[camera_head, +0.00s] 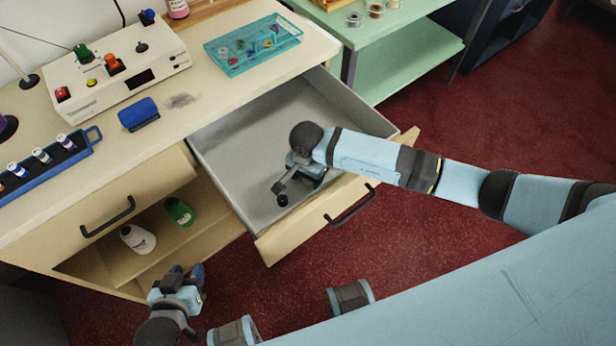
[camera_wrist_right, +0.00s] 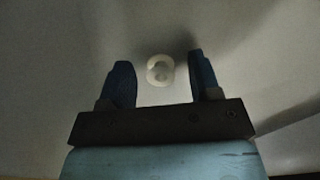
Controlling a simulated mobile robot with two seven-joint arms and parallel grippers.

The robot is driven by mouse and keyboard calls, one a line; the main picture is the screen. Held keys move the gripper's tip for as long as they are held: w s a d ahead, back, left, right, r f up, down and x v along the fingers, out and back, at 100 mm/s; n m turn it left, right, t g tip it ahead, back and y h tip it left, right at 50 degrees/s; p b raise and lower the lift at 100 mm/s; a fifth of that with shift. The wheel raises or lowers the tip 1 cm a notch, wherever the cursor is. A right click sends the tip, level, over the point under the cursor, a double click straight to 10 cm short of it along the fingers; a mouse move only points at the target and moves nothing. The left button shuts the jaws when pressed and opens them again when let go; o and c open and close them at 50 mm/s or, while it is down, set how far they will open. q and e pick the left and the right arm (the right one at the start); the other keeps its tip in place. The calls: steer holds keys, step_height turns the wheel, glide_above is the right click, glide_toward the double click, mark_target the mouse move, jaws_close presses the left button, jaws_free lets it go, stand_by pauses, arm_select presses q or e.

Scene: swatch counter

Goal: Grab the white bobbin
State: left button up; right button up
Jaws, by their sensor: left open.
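The white bobbin (camera_wrist_right: 160,70) lies on the drawer floor in the right wrist view, a small pale round piece with a lighter centre. My right gripper (camera_wrist_right: 159,63) is open above it, with one blue finger on each side of it in that view. I see no contact, and the height of the gap is hard to tell. In the head view the bobbin is hidden by my right gripper and arm. My left gripper (camera_head: 197,277) is open and empty at the lower left, in front of the lower cabinet.
The grey-lined drawer (camera_head: 240,140) is pulled out, its walls around my right gripper. A teal tray (camera_head: 215,52), blue stapler-like thing (camera_head: 138,114) and blue rack (camera_head: 90,140) stand on the counter. White (camera_head: 137,239) and green (camera_head: 179,211) bottles are in the open cabinet.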

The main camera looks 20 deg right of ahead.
steer(key=c, duration=1)
steer(key=shift+o, duration=0.2)
